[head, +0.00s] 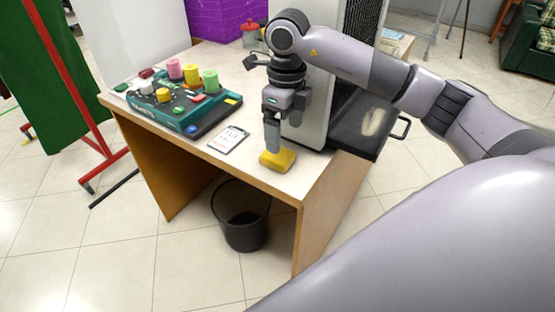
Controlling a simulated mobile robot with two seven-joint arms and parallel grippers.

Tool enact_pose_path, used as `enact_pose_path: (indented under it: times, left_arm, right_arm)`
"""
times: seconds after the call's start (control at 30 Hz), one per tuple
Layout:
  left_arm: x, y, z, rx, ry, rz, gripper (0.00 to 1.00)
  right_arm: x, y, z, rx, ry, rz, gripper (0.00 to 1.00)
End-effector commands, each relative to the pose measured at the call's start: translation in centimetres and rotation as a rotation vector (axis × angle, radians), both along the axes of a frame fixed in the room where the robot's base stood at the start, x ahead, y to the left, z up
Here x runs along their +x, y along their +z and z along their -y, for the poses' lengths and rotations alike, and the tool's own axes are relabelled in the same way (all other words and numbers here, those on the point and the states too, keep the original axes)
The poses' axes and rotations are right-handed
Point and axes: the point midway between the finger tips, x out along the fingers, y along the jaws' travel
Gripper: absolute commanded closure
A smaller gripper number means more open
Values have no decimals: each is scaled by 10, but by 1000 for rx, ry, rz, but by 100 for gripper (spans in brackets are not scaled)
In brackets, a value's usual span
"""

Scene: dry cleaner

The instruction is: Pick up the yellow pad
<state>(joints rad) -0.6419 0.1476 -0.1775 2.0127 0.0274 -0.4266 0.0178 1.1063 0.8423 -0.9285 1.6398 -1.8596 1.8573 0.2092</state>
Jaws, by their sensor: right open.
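The yellow pad (281,161) lies on the light tabletop near the front right edge of the desk. It looks like a small rounded yellow block. My right gripper (272,147) points down, with its fingertips just above or at the back left part of the pad. It is open, and the pad still rests on the table. One finger hides most of the other, so I cannot tell whether a finger touches the pad. My left gripper is not in view.
A small white card (229,139) lies left of the pad. A teal board (178,106) with colored spools stands further left. A tall pale machine (312,100) stands right behind the gripper. A black bin (243,228) is under the desk (262,176).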

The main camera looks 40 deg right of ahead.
Motion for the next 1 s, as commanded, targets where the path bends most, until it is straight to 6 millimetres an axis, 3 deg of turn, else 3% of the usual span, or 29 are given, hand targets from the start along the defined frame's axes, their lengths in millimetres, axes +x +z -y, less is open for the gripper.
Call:
enact_pose_path:
  times: [0.5,0.8,0.83,0.87,1.0]
  left_arm:
    - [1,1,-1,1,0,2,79]
    - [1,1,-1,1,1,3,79]
    - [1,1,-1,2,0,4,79]
    - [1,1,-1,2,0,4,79]
    - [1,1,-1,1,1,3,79]
  right_arm:
    - [0,-63,-3,-11,-4,-4,11]
    - [1,-69,-4,-9,-3,0,11]
    - [1,-69,-4,-9,-3,0,14]
    - [1,-69,-4,-9,-3,0,24]
    - [1,-69,-4,-9,-3,0,69]
